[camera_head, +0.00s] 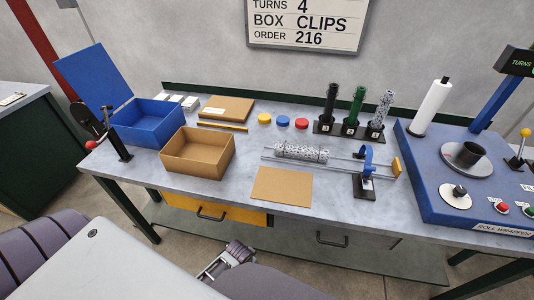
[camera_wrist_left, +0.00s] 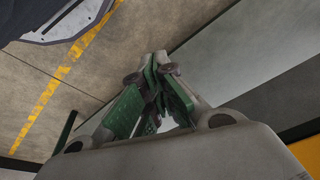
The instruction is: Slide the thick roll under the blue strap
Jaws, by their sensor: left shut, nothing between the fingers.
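A thick grey mesh roll (camera_head: 301,152) lies on its side across thin metal rods on the bench. To its right, a blue band-like clamp (camera_head: 368,158) stands on a black base (camera_head: 365,188); I take it for the blue strap. The roll lies left of the clamp, apart from it. My left gripper (camera_wrist_left: 160,88) is shut and empty, with its green-padded fingers together, over the floor in the left wrist view.
A brown open box (camera_head: 197,165), a blue open box (camera_head: 147,130) and a cardboard sheet (camera_head: 282,185) lie on the bench. Upright black, green and grey rolls (camera_head: 352,107) stand behind. A blue roll wrapper (camera_head: 435,190) fills the right end. A yellow drawer (camera_head: 230,210) is below.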

